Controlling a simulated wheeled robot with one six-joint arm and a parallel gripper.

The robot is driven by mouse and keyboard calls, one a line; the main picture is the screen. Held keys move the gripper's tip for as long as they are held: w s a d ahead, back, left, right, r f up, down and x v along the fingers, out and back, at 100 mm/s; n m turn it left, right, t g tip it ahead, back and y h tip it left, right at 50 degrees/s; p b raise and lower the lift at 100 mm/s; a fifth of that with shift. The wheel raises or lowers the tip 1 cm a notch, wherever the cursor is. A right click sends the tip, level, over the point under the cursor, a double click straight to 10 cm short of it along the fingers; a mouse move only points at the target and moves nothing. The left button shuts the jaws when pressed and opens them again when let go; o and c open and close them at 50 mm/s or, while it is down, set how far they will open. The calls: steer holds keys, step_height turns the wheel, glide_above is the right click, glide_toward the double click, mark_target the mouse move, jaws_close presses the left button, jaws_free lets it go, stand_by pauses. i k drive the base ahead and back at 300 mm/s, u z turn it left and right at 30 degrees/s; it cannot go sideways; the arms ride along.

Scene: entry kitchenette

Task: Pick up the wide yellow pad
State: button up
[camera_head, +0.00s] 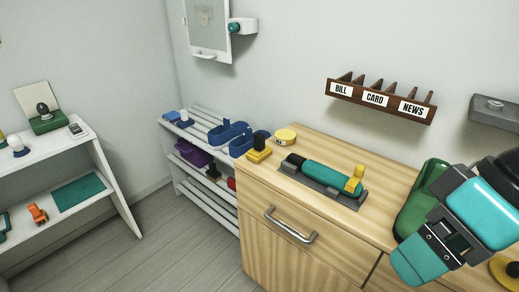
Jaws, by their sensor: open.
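A low round yellow pad (285,136) with a pale mark on its side lies on the wooden cabinet top, near its back left edge by the wall. It looks like the wide yellow pad. A black-handled stamp with a yellow base (259,154) stands just left of and in front of it. My gripper (440,240), teal and dark grey, is at the right, over the cabinet's right part and far from the round pad. It is open, and no object shows in it; its fingertips are hard to make out.
A teal cylinder tool with a yellow upright part (355,180) lies on a grey base on the cabinet (400,180). A green tray (412,208) is partly behind my gripper. A wall rack (380,101) hangs above. A slatted shelf (196,119) with blue trays stands left.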

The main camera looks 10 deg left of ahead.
mark_target(260, 151)
steer(key=z, duration=0.2)
steer(key=k, duration=0.5)
steer(key=u, duration=1.95)
steer(key=i, duration=1.4)
steer(key=u, duration=0.05)
